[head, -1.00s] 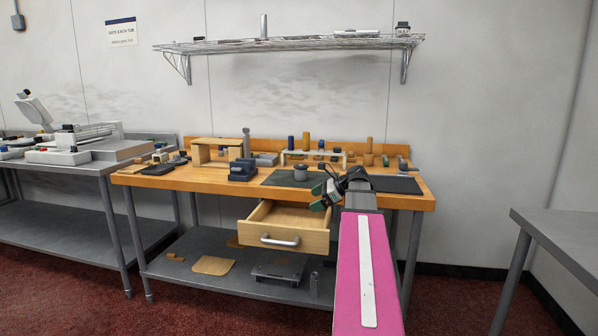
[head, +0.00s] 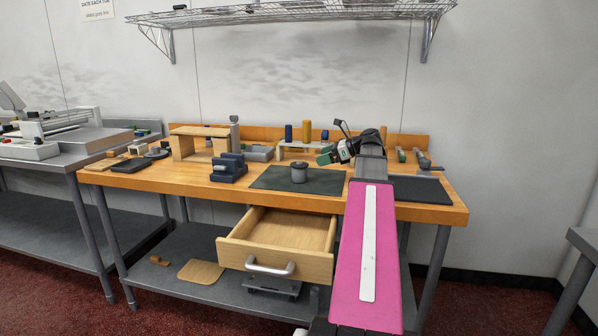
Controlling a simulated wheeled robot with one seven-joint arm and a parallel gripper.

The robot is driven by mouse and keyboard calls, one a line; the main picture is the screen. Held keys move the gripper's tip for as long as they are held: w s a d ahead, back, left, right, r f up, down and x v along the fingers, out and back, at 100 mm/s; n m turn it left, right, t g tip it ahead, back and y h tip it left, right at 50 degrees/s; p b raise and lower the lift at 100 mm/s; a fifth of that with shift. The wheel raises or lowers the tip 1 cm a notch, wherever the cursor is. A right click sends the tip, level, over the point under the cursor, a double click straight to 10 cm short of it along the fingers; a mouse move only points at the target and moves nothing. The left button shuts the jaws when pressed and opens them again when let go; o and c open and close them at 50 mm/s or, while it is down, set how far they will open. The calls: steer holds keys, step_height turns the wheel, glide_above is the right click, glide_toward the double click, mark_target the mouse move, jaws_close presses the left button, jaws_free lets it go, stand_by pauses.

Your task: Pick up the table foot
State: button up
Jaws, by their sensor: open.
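A short dark grey cylinder with a wider rim (head: 299,173) stands upright on the dark green mat (head: 262,180) on the wooden bench. It looks like the table foot, though its shape is small in view. My gripper (head: 326,155), with green finger pads, is open. In the picture it is above and to the right of the cylinder, apart from it. Its height and depth over the bench are hard to judge. My arm hides part of the bench to the right.
An open, empty-looking drawer (head: 309,230) juts from the bench front below the mat. A blue-grey vise-like block (head: 228,168) stands left of the mat. Behind are a wooden rack (head: 292,145) with upright pegs and a wooden arch (head: 201,131). A black mat (head: 421,190) lies right.

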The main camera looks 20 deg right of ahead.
mark_target(299, 164)
steer(key=x, duration=1)
steer(key=shift+w+a, duration=0.1)
steer(key=shift+w, duration=0.05)
steer(key=shift+r, duration=0.1)
steer(key=c, duration=1.1)
